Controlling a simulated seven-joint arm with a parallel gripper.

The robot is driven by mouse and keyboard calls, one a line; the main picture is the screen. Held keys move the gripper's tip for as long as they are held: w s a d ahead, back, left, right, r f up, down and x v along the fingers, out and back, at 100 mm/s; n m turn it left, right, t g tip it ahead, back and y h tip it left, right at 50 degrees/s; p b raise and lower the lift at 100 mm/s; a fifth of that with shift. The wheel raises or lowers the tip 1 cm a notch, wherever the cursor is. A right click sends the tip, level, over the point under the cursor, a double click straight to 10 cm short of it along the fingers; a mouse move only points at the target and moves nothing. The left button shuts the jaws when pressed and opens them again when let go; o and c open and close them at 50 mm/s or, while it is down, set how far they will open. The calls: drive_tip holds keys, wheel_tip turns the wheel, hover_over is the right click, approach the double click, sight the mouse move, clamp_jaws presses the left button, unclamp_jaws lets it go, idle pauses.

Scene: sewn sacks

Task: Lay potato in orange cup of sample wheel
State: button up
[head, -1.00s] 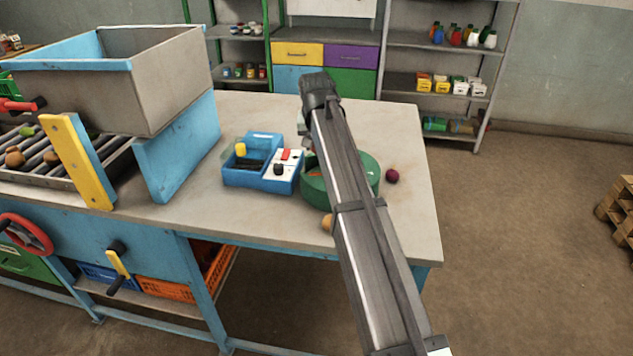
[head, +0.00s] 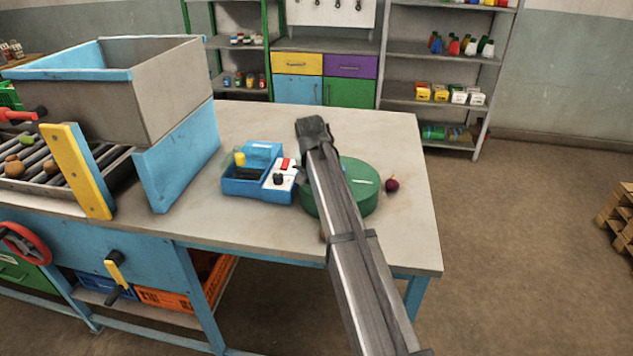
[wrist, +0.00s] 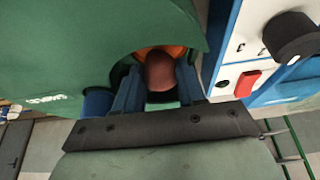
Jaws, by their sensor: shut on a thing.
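The potato (wrist: 160,72), reddish brown and rounded, is between the blue fingers of my gripper (wrist: 157,80) in the wrist view. My gripper is shut on it. An orange cup (wrist: 171,50) shows behind the potato, inside the opening of the green sample wheel (wrist: 60,45). The potato is over or in this cup; I cannot tell whether it touches the bottom. A blue cup (wrist: 97,103) shows left of the fingers. In the head view the green wheel (head: 362,185) stands on the table, partly behind my arm, which hides the gripper and potato.
A blue box with a white switch panel (head: 280,180) stands close left of the wheel. A dark red round thing (head: 391,185) lies right of it. A large grey hopper (head: 175,90) and roller conveyor (head: 45,165) are at left. The table's right side (head: 415,230) is clear.

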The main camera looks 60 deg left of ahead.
drive_tip(key=shift+f, duration=1)
drive_tip(key=shift+f, duration=0.1)
drive_tip(key=o, duration=0.9)
drive_tip(key=shift+c, duration=0.2)
drive_tip(key=v, duration=1.2)
drive_tip(key=shift+w, duration=0.15)
